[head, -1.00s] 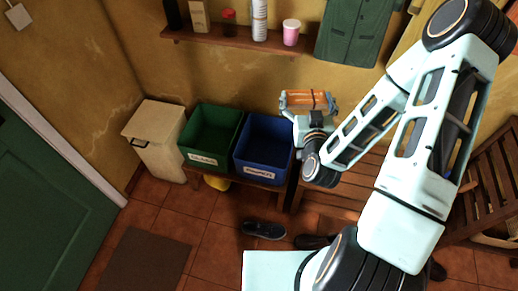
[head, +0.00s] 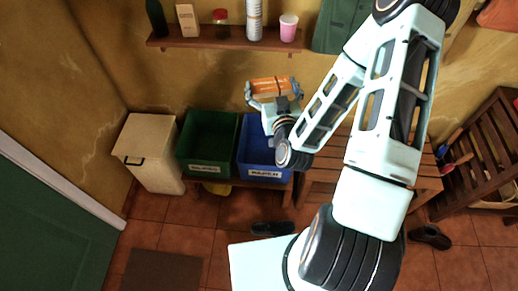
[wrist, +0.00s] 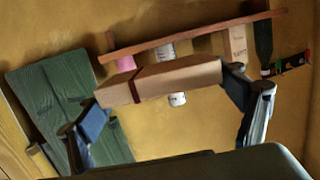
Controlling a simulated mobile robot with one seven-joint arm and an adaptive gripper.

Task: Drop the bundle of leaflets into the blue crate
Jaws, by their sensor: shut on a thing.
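The bundle of leaflets (head: 270,86) is an orange-brown block with a dark band around it. My gripper (head: 274,92) is shut on it, with one finger at each end. In the wrist view the bundle (wrist: 165,80) spans between the two fingertips of my gripper (wrist: 163,100). The blue crate (head: 266,174) stands on a low bench, with a white label on its front. The bundle is held above the back of the blue crate, clear of it. My wrist and forearm hide the crate's right part.
A green crate (head: 205,168) stands left of the blue one, with a cream bin (head: 150,158) beyond it. A wall shelf (head: 225,43) above carries a bottle, a box, a jar, stacked cups and a pink cup (head: 288,28). A slatted bench (head: 420,175) is at right.

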